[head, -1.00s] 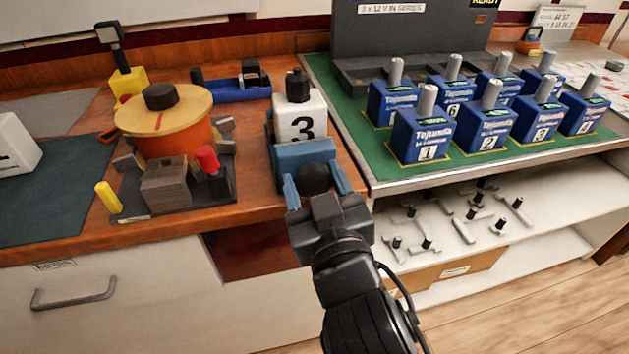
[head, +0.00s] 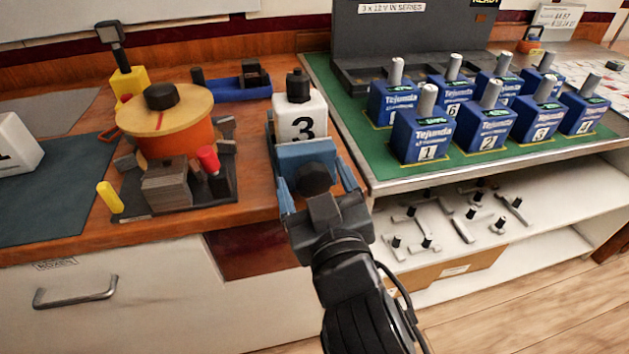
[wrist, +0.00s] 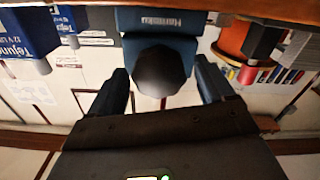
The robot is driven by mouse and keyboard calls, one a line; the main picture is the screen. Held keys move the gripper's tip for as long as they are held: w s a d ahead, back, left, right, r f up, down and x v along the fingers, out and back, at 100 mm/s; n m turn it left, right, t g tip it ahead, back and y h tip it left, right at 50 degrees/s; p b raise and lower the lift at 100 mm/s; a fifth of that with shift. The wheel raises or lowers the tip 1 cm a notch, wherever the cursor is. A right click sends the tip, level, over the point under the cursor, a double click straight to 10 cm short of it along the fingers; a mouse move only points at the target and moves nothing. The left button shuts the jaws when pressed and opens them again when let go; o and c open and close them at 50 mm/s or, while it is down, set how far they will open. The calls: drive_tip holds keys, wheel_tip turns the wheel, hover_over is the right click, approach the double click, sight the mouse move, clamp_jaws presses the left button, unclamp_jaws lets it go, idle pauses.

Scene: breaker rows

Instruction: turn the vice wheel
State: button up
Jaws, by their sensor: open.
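The vice (head: 306,157) is a blue block at the front edge of the wooden bench, with a white block marked 3 (head: 299,120) in it. Its wheel (head: 314,177) is a dark faceted knob on the front face. The wheel also shows in the wrist view (wrist: 162,71), in front of the blue vice body (wrist: 160,20). My gripper (head: 317,182) is open, with one blue finger on each side of the wheel. In the wrist view my gripper (wrist: 163,82) shows gaps between both fingers and the wheel. My palm hides the wheel's lower edge in the head view.
An orange drum with a yellow disc top (head: 164,115) stands on the bench to the left. Several blue batteries (head: 422,132) stand on a green mat to the right. A shelf with small grey parts (head: 463,229) lies below them. A drawer handle (head: 75,293) is at lower left.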

drive_tip(key=v, duration=0.7)
drive_tip(key=shift+s+b, duration=0.35)
drive_tip(key=shift+s, duration=0.05)
drive_tip(key=shift+d, duration=0.15)
drive_tip(key=s+d+f+m+g+h+p, duration=0.15)
drive_tip(key=s+d+f, duration=0.25)
drive_tip(key=s+d, duration=0.5)
drive_tip(key=s+d+f+m+g+h+p, duration=0.1)
drive_tip(key=s+d+f+m+h, duration=0.15)
drive_tip(key=s+d, duration=0.65)
drive_tip(key=s+d+r+m+h, duration=0.1)
drive_tip(key=s+d+r+m, duration=0.1)
drive_tip(key=s, duration=0.9)
drive_tip(key=shift+d, duration=0.35)
drive_tip(key=shift+s, duration=0.15)
drive_tip(key=shift+c, duration=0.4)
